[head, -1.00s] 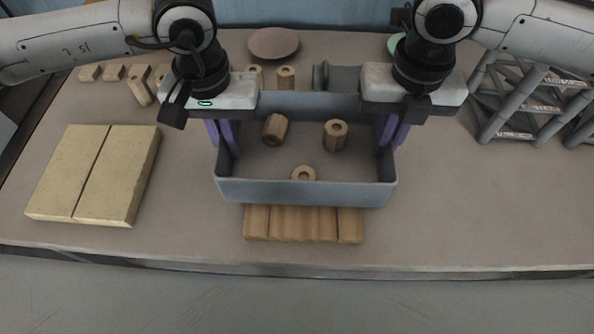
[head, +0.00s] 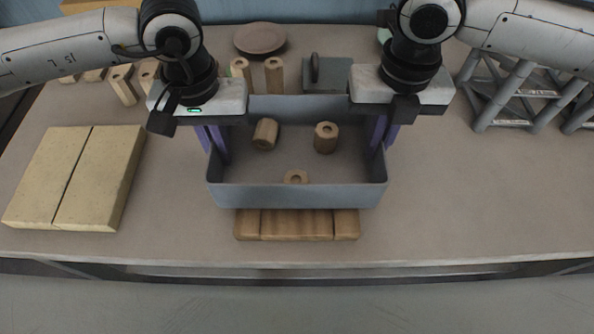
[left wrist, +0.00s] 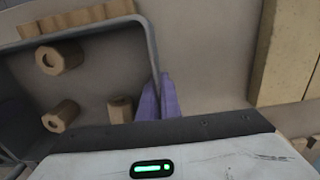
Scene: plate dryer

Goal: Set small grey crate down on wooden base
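The small grey crate (head: 298,195) is an open box in the middle of the head view, roughly level, with several wooden pieces in it. The wooden base (head: 297,225) shows as a brown slatted block below the crate's front wall; the crate hides its rear part. I cannot tell whether they touch. My left gripper (head: 213,143) has its purple fingers closed on the crate's left wall. In the left wrist view, the crate's wall (left wrist: 153,50) runs in between these fingers (left wrist: 158,98). My right gripper (head: 384,132) has its purple fingers at the crate's right wall, closed on it.
Two pale yellow blocks (head: 75,178) lie at left. A grey tubular frame (head: 520,95) stands at right. Behind the crate are a brown plate (head: 260,39), upright wooden pieces (head: 274,76) and a grey board (head: 328,75). The table's front strip is clear.

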